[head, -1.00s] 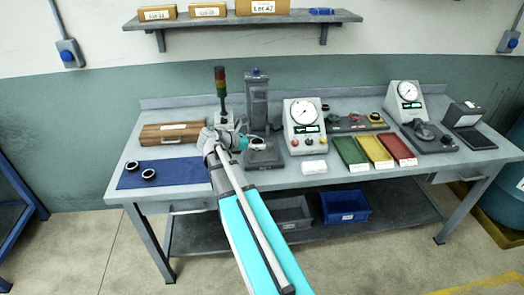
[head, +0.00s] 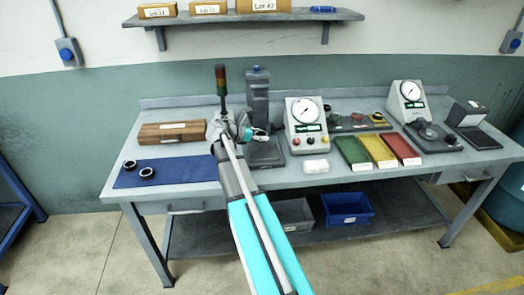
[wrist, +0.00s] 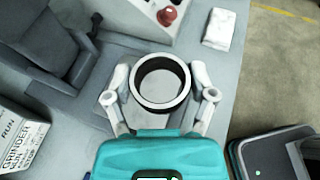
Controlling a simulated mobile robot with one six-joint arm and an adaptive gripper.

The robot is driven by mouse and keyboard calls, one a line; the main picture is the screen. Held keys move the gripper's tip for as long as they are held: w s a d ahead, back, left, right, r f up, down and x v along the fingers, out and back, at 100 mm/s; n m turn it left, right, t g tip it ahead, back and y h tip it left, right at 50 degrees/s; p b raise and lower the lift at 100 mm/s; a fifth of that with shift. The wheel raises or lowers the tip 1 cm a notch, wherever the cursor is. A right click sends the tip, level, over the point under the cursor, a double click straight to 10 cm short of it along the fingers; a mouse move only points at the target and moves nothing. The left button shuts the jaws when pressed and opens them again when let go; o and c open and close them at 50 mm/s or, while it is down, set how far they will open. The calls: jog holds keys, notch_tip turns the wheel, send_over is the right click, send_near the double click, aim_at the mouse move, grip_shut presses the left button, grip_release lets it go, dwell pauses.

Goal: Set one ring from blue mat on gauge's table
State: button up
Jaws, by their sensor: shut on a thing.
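My gripper (wrist: 160,94) is shut on a ring (wrist: 136,84), dark inside with a pale rim. A finger lies on each side of it in the wrist view. In the head view my gripper (head: 259,136) is in front of the grey column stand (head: 257,97), above or near its base (head: 265,159); the height gap cannot be told. Two more dark rings, one (head: 130,164) behind the other (head: 147,173), lie on the blue mat (head: 185,171) at the left. A dial gauge box (head: 305,128) stands right of the column; another dial unit (head: 407,97) is farther right.
A wooden case (head: 173,132) lies behind the mat. A signal tower (head: 221,85) stands behind my arm. Green (head: 353,152), yellow (head: 379,151) and red (head: 403,148) trays lie right of a white block (head: 316,166). A red knob (wrist: 167,16) is ahead in the wrist view.

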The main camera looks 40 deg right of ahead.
jog(key=b, duration=0.5)
send_over(262, 150)
jog(key=shift+s+a+f, duration=0.1)
jog(key=shift+s+f, duration=0.05)
jog(key=shift+f, duration=1.15)
jog(key=shift+s+a+f, duration=0.1)
jog(key=shift+f, duration=1.15)
jog(key=shift+w+d+f+b, duration=0.2)
jog(key=shift+f+b, duration=0.05)
jog(key=shift+f, duration=0.15)
jog(key=shift+w+d+f+b, duration=0.15)
jog(key=shift+f+b, duration=0.1)
jog(key=shift+f, duration=0.1)
jog(key=shift+s+a+f+b, duration=0.1)
jog(key=shift+f+b, duration=1.15)
jog(key=shift+f, duration=0.2)
jog(key=o, duration=1.1)
jog(key=shift+o, duration=0.2)
jog(key=shift+r, duration=0.25)
